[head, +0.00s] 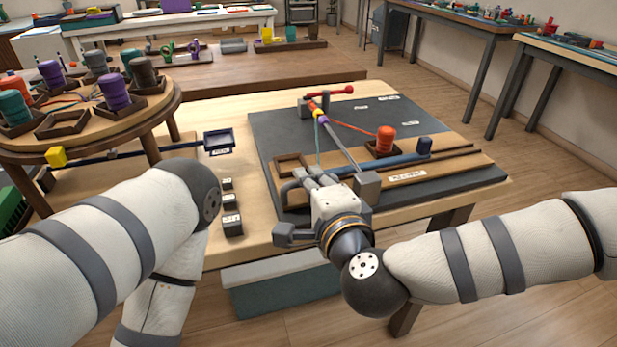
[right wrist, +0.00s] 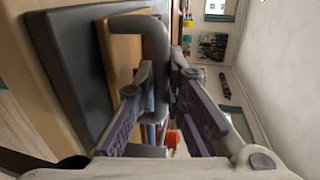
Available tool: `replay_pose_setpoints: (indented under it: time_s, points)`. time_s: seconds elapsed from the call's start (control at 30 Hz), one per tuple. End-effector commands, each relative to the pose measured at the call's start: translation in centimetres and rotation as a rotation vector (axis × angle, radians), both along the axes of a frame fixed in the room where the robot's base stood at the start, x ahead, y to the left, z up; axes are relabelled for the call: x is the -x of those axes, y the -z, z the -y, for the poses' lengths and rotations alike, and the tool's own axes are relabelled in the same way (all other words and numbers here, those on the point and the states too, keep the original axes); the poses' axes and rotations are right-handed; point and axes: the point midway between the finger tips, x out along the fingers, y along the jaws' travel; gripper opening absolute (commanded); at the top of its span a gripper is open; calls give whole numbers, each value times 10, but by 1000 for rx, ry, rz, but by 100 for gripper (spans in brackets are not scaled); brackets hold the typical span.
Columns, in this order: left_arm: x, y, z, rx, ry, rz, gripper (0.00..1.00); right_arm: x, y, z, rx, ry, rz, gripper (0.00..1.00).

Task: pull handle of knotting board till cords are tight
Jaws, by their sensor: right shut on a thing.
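The dark grey knotting board (head: 275,135) lies on the light wooden table. My right gripper (head: 318,178) is at the board's near edge, shut on the grey bent handle (right wrist: 154,38). In the right wrist view the handle's bar runs down between the dark purple-grey finger pads (right wrist: 163,95). A teal cord (head: 318,145) runs straight from the coloured knot (head: 320,113) at the back towards my right gripper. An orange-red cord (head: 352,128) runs from the knot to the orange spool (head: 385,138) and looks straight. My left gripper is out of view; only my left arm shows.
A round stand (head: 150,105) with several spools is at the left. A small dark tray (head: 219,142) and dark blocks (head: 232,222) sit left of the board.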

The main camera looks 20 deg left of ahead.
Motion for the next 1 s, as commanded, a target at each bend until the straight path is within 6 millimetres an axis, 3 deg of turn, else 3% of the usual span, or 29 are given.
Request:
replay_pose_setpoints:
  time_s: [0.03,0.07,0.1,0.43,0.8,1.0]
  points:
    - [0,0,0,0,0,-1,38,1,3,0,2,-3,-6,0]
    - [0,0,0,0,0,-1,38,1,3,0,2,-4,-6,15]
    - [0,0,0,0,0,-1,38,1,3,-1,2,-4,-6,19]
    - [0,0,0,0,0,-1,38,5,1,3,1,-2,-4,19]
    - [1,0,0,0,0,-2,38,79,-16,52,1,-5,-7,19]
    - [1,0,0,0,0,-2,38,97,-21,65,1,-3,-6,19]
